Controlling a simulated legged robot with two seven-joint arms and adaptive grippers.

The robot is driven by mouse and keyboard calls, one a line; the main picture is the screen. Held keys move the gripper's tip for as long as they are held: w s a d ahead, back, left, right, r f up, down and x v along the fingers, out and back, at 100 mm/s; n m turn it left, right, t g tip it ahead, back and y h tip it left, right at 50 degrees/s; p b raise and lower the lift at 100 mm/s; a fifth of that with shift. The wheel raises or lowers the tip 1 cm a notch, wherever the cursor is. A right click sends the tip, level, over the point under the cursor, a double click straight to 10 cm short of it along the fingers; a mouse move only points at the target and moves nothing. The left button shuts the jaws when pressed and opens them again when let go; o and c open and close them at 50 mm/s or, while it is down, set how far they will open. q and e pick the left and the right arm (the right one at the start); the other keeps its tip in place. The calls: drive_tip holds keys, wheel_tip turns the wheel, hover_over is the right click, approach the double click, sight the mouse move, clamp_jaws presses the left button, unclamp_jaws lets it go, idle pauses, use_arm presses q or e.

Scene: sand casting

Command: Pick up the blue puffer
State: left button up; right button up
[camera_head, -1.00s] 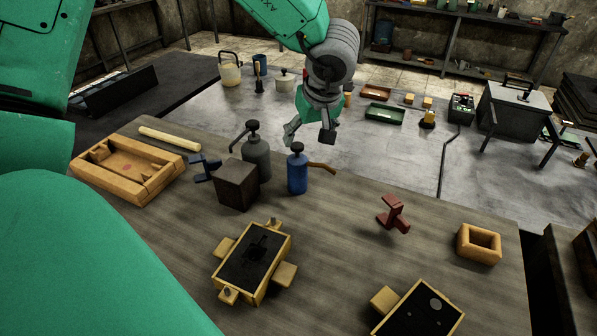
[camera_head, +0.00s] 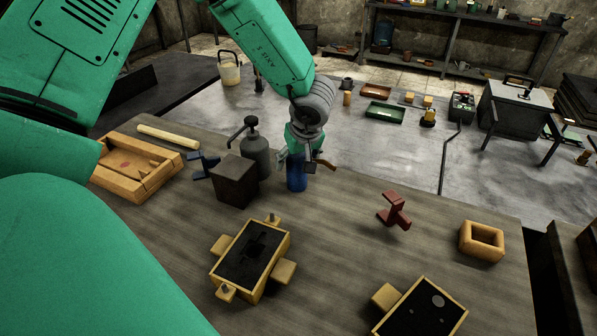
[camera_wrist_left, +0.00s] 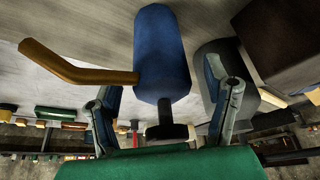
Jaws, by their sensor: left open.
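The blue puffer (camera_head: 297,181) stands upright on the wooden table, its top covered by my left gripper (camera_head: 297,162) in the head view. In the left wrist view the blue puffer (camera_wrist_left: 162,55) appears upside down, with its brown spout pointing left and its dark neck and knob low between the fingers. My left gripper (camera_wrist_left: 165,112) is open, one finger on each side of the puffer's top, with gaps showing on both sides. The right gripper is not in view.
A grey puffer (camera_head: 256,150) and a dark block (camera_head: 234,181) stand close on the left of the blue puffer. A red tool (camera_head: 393,210) and a wooden frame (camera_head: 482,242) lie to the right. Moulding boxes (camera_head: 286,271) sit nearer. The table right of the puffer is mostly clear.

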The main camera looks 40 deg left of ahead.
use_arm(q)
drive_tip(key=shift+w+a+f, duration=0.15)
drive_tip(key=shift+a+f, duration=0.05)
drive_tip(key=shift+f, duration=0.3)
drive_tip(key=c, duration=1.5)
drive_tip(key=shift+o, duration=0.2)
drive_tip(key=shift+r, duration=0.15)
